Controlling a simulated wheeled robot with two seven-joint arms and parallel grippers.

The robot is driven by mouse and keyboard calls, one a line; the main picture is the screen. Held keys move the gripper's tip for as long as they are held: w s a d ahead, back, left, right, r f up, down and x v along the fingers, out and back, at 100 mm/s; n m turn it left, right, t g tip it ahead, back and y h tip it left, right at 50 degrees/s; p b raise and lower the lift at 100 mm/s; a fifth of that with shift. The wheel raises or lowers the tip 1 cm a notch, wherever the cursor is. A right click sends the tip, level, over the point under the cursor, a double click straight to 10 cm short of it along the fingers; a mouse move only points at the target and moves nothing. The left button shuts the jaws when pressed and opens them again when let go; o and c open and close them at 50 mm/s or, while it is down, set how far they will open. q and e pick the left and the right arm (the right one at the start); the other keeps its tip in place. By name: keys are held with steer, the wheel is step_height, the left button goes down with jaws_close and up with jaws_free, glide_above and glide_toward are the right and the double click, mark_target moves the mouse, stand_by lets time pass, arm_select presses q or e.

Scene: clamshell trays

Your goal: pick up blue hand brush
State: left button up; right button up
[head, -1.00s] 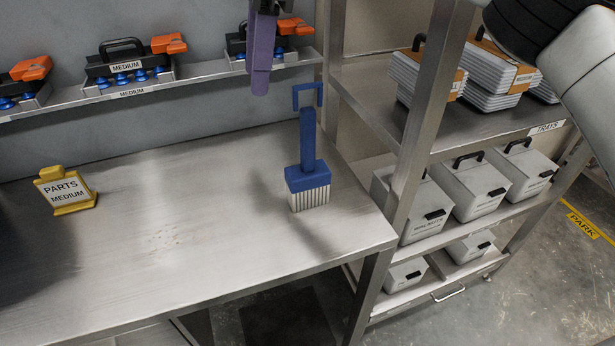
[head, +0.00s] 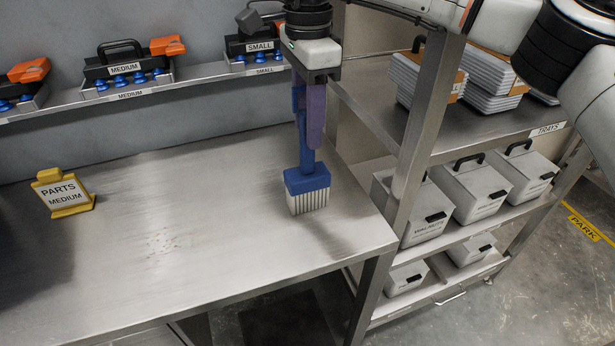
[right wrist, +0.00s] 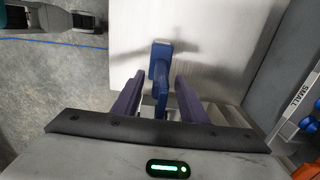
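The blue hand brush (head: 307,181) stands upright on the metal table near its right end, pale bristles down and handle up. It also shows in the right wrist view (right wrist: 160,68). In the right wrist view my right gripper (right wrist: 158,98) is open, one finger on each side of the handle, with gaps visible.
The metal table (head: 180,240) is mostly clear. A yellow parts sign (head: 62,192) stands at left. A wall shelf (head: 190,80) holds black-and-orange tools behind. A shelving rack (head: 425,110) with white trays and grey boxes stands close at right.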

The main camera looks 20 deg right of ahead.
steer(key=shift+f, duration=0.15)
jaws_close()
